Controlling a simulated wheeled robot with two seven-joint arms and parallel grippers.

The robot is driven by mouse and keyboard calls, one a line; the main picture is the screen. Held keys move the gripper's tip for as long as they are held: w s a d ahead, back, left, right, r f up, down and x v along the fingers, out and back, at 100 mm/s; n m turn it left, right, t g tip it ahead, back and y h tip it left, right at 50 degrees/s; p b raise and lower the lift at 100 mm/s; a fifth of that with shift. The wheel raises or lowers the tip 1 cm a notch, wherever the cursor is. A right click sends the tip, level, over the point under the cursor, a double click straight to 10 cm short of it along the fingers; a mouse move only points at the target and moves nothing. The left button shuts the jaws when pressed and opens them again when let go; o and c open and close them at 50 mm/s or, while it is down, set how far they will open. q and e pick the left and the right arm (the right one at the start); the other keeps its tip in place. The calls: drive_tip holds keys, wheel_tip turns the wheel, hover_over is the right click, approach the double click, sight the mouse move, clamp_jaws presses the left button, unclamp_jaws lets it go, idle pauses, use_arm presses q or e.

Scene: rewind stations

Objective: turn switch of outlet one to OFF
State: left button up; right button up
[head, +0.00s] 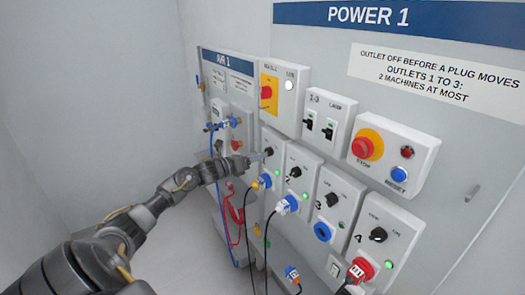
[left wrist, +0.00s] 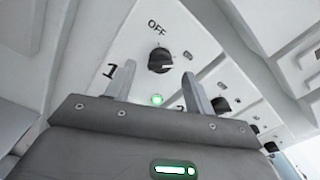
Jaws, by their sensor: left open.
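Outlet one (head: 273,172) is the leftmost numbered box in the lower row on the wall. Its black switch knob (left wrist: 160,60) shows in the left wrist view, below the OFF label (left wrist: 157,27). The knob's pale mark points right, away from OFF. A green lamp (left wrist: 157,99) on the outlet is lit. My left gripper (head: 262,156) is at the front of outlet one in the head view. In the left wrist view its two fingers (left wrist: 159,76) are spread and empty, with the knob ahead between their tips; contact cannot be told. My right gripper is not in view.
Outlets two (head: 297,180), three (head: 333,202) and four (head: 382,241) stand to the right. Blue plugs (head: 288,204), a red plug (head: 360,270) and hanging cables are below the knobs. A red STOP button (head: 363,147) is above right. The left floor is clear.

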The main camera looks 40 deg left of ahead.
sight(268, 152)
use_arm(q)
drive_tip(key=shift+p+x, duration=0.45)
drive_tip(key=shift+x, duration=1.3)
drive_tip(key=shift+c, duration=0.4)
drive_tip(key=c, duration=0.9)
drive_tip(key=shift+o, duration=0.2)
drive_tip(key=n+b, duration=0.3)
drive_tip(key=n, duration=1.4)
drive_tip(key=shift+f+n, duration=0.1)
drive_tip(key=shift+n, duration=0.3)
drive_tip(key=o, duration=0.9)
